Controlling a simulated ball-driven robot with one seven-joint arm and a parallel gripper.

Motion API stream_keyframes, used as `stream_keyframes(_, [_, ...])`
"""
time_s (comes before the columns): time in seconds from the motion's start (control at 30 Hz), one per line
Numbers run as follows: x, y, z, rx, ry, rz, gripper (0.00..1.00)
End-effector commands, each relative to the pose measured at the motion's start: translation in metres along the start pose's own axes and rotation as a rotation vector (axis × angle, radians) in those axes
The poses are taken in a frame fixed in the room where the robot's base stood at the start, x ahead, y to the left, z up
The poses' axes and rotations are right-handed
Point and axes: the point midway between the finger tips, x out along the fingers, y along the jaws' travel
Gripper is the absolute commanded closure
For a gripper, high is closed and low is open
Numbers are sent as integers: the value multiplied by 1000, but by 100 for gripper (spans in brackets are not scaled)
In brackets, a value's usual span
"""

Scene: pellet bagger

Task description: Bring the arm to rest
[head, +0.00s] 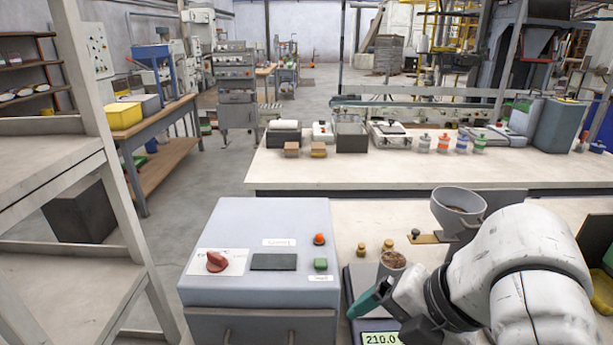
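My arm, white with dark joints, reaches in from the lower right in the head view. My gripper (372,300) is at its end, low over the scale, with a teal part showing at its tip. The scale's display (381,338) reads 210.0.
A grey control box (262,250) with a red knob (217,261) and red and green buttons stands left of the arm. A grey funnel (458,207) is behind the gripper. A long bench (300,170) with jars lies beyond. A shelf rack (75,165) stands at left.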

Motion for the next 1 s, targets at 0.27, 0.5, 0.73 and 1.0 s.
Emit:
stream_keyframes(0.27, [33,6,5,704,64,226,9])
stream_keyframes(0.5, [88,-62,0,1361,75,218,9])
stream_keyframes(0.73, [138,-183,-32,1951,-83,83,9])
stream_keyframes(1.0, [142,-330,-78,2383,-467,-52,9])
